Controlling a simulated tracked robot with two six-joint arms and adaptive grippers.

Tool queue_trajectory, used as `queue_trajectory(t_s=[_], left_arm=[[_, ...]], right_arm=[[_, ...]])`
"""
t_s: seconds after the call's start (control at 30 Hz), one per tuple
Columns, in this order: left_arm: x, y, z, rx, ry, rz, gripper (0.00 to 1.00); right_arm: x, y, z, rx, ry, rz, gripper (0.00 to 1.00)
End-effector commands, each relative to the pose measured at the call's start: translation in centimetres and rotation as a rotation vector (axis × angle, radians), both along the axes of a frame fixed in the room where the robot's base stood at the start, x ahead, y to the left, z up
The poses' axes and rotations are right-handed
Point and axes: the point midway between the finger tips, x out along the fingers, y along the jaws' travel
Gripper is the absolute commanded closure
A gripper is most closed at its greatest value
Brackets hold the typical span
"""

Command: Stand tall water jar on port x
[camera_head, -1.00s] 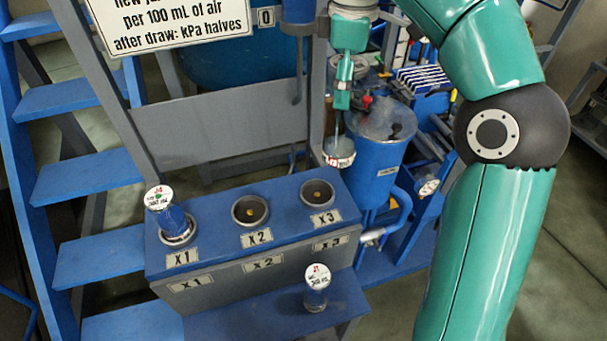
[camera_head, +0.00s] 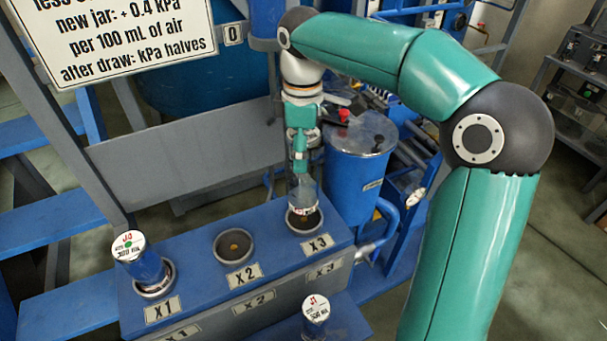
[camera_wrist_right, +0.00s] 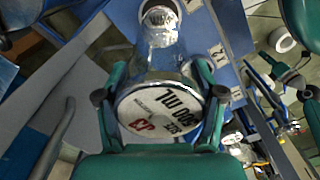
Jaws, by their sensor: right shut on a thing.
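My right gripper (camera_head: 300,165) points down, shut on a clear jar (camera_head: 303,207) at port X3 (camera_head: 318,222). In the right wrist view, my right gripper's (camera_wrist_right: 160,105) fingers flank this jar (camera_wrist_right: 160,62), whose round end label reads J3, 500 mL (camera_wrist_right: 158,112). The jar's lower end overlaps the port ring; I cannot tell whether it touches or hovers just above. Port X2 (camera_head: 234,246) is empty. A blue jar labelled J4, 300 mL (camera_head: 146,262), stands in port X1 (camera_head: 154,284). A jar labelled J1 (camera_head: 316,315) stands on the lower blue ledge. My left gripper is not in view.
The blue port bench (camera_head: 195,262) has a grey front. A blue lidded vessel (camera_head: 357,165) with pipes stands close right of X3. A white sign (camera_head: 130,35) hangs at upper left. Blue steps (camera_head: 40,215) are at left.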

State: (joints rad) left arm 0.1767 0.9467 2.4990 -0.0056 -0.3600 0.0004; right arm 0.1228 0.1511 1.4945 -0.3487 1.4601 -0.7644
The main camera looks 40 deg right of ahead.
Motion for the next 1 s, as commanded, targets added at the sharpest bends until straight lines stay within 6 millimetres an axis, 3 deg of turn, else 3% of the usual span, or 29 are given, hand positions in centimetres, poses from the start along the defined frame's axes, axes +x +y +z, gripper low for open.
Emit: queue_trajectory(t_s=[0.5, 0.87, 0.9, 1.0], left_arm=[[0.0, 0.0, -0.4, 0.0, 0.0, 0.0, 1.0], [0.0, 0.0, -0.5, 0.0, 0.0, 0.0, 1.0], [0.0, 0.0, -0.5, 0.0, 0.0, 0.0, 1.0], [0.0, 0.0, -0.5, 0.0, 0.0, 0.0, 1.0]], right_arm=[[-0.1, -0.1, -5.7, 0.0, 0.001, -0.002, 1.0], [0.0, 0.0, -6.2, 0.0, -0.001, -0.002, 1.0], [0.0, 0.0, -6.2, 0.0, 0.0, -0.001, 0.29], [0.0, 0.0, -6.2, 0.0, 0.0, -0.001, 0.12]])
